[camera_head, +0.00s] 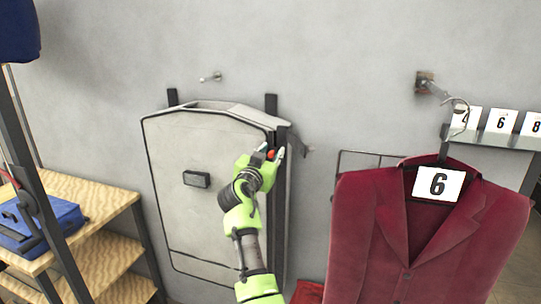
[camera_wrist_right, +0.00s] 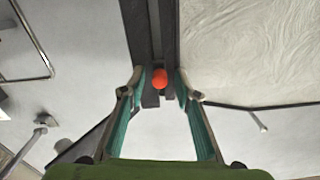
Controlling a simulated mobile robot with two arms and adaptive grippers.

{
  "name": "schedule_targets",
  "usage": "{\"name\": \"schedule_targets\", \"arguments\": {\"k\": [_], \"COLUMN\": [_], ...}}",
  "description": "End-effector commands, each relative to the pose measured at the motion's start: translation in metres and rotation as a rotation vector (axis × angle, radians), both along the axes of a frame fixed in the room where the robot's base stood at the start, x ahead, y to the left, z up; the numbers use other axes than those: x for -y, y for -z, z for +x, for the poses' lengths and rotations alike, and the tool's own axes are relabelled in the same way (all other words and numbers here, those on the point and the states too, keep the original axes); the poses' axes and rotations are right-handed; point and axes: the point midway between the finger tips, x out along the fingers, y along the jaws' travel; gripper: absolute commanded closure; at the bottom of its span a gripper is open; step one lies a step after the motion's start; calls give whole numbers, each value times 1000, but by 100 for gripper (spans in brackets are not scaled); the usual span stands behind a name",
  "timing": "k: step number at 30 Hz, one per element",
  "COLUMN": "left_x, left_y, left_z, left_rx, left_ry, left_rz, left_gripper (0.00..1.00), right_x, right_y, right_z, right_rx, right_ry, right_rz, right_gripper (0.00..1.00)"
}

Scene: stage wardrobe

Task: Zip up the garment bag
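The light grey garment bag (camera_head: 215,225) with dark edging hangs upright against the wall in the head view. A dark strip (camera_head: 281,175) runs down its right side. An orange pull (camera_head: 271,154) sits near the top of that strip, and it also shows in the right wrist view (camera_wrist_right: 160,78). My right gripper (camera_head: 269,152) is at the bag's upper right edge. In the right wrist view its fingers (camera_wrist_right: 161,84) stand on either side of the orange pull, with small gaps visible. My left gripper is not in view.
A maroon jacket (camera_head: 415,245) with a number 6 card (camera_head: 438,184) hangs at the right from a wall hook. A wooden shelf unit (camera_head: 85,205) with a blue case (camera_head: 45,225) stands at the left. Number cards (camera_head: 500,121) line a ledge at far right.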

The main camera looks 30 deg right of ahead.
Motion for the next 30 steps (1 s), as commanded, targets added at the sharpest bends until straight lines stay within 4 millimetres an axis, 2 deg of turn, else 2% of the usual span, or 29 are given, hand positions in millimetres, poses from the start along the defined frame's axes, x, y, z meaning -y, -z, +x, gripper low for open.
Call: {"name": "schedule_targets", "arguments": {"k": [5,8,21,25,30], "left_x": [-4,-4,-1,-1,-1], "left_y": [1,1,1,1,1], "left_z": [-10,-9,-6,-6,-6], "left_rx": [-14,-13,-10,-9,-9], "left_ry": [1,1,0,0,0], "left_rz": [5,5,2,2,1], "left_gripper": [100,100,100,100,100], "right_x": [-1,-1,1,1,2], "right_y": [2,-4,-80,-93,-97], "right_z": [0,0,1,2,2], "right_rx": [-3,-1,0,-3,-3], "right_ry": [-1,-1,0,0,0], "right_rz": [3,4,4,3,2], "right_gripper": [70,70,70,70,70]}}
